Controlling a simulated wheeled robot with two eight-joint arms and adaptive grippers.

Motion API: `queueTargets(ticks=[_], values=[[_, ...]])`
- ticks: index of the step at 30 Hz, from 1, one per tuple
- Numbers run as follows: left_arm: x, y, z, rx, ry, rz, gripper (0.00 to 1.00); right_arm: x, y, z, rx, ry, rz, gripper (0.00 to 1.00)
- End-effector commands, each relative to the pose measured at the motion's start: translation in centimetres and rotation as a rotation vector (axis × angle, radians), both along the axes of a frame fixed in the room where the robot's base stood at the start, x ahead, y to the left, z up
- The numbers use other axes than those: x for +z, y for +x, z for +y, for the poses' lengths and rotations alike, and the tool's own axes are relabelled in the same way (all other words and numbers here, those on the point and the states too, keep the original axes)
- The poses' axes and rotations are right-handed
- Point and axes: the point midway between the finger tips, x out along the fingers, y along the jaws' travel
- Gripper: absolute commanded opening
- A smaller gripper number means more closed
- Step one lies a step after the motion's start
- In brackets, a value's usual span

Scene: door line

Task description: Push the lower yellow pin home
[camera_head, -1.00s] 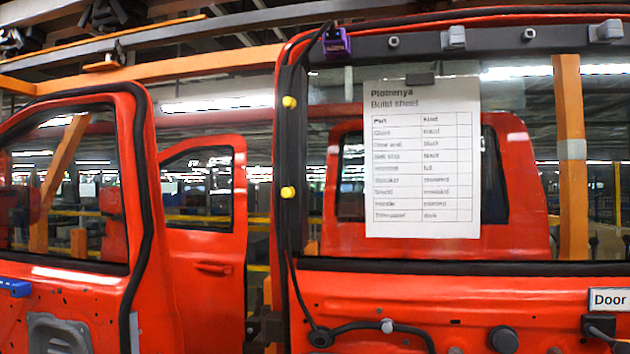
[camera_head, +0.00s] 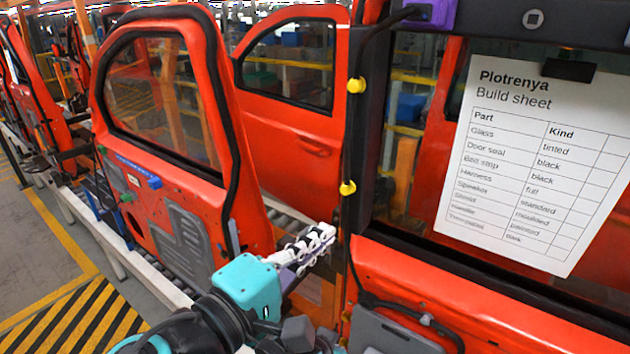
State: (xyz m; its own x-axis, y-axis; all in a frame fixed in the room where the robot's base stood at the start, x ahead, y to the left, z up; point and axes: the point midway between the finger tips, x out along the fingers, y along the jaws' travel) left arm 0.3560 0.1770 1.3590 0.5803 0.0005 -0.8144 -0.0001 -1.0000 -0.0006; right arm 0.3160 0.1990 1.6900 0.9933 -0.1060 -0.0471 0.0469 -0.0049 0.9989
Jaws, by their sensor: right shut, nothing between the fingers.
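The lower yellow pin (camera_head: 348,188) sticks out from the dark vertical strip at the left edge of the near red door's window. The upper yellow pin (camera_head: 356,85) sits above it on the same strip. My right gripper (camera_head: 328,234) is shut and empty. It shows below and slightly left of the lower pin, apart from it in the picture. How far each pin is seated is too small to tell. My left gripper is not in view.
A build sheet (camera_head: 530,150) hangs over the near door's window (camera_head: 420,278). Another red door (camera_head: 180,130) stands at left on the line. Yellow-black floor stripes (camera_head: 70,320) lie lower left. A purple block (camera_head: 432,12) sits at the top.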

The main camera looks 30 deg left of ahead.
Motion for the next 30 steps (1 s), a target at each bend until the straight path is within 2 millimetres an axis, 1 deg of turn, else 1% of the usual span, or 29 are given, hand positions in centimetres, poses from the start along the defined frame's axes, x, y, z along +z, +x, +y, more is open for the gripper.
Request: queueTargets(ticks=[1,3,5,8,15,18,22,30], values=[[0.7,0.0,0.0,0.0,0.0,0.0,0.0,1.4,-0.9,0.8,0.015,-0.003,-0.021,0.0],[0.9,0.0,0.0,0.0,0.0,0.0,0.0,2.2,-1.4,1.4,0.024,-0.003,-0.041,0.0],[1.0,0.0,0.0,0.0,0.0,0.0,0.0,2.4,-1.4,1.6,0.027,-0.004,-0.05,0.0],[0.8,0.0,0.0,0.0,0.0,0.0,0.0,2.4,-0.1,1.5,0.025,-0.004,-0.053,0.0],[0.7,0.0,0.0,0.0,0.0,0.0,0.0,2.4,4.2,1.0,0.024,-0.004,-0.051,0.0],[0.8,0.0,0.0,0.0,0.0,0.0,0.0,2.4,5.4,1.0,0.025,-0.004,-0.051,0.0],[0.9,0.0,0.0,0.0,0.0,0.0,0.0,2.4,6.1,1.0,0.028,-0.004,-0.051,0.0],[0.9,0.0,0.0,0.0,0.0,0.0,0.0,2.4,6.2,1.0,0.029,-0.004,-0.05,0.0]])
